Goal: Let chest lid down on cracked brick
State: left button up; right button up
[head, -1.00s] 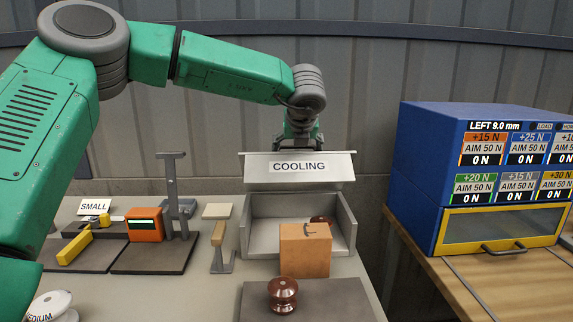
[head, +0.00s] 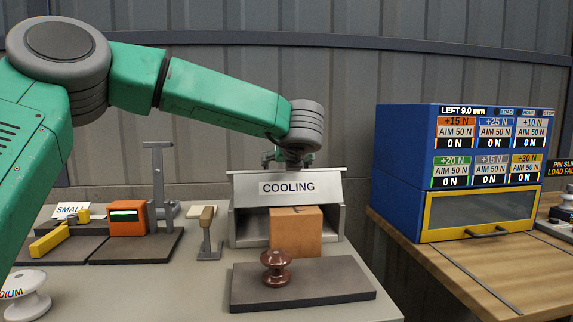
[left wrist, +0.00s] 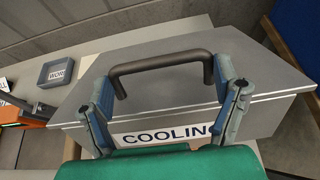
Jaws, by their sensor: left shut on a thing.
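The grey chest (head: 243,226) has a lid (head: 303,198) labelled COOLING, tilted down over its box with a gap at the front. The orange-brown brick (head: 295,234) stands at the chest's front opening, its top close under the lid's front edge; I cannot tell whether they touch. Its crack is not clear now. My left gripper (head: 287,160) is above the lid, and in the left wrist view its fingers (left wrist: 163,78) are shut on the lid's dark handle (left wrist: 160,66). My right gripper is out of view.
A brown insulator (head: 276,268) stands on a dark mat (head: 335,285) in front of the brick. An orange device (head: 127,218) and a grey stand (head: 160,185) are left of the chest. A blue cabinet (head: 400,160) stands right.

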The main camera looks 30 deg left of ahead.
pick_arm(q)
jog(key=shift+f, duration=0.15)
jog(key=o, duration=0.5)
jog(key=shift+c, duration=0.2)
jog(key=shift+o, duration=1.3)
jog(key=shift+w+f, duration=0.15)
jog(key=shift+w, duration=0.05)
jog(key=shift+w+f, duration=0.1)
jog(key=shift+w, duration=0.05)
jog(key=shift+s+d+r, duration=0.15)
jog(key=shift+s+r, duration=0.25)
jog(key=shift+s, duration=0.1)
jog(key=v, duration=1)
jog(key=shift+d, duration=0.35)
jog(key=shift+s, duration=0.1)
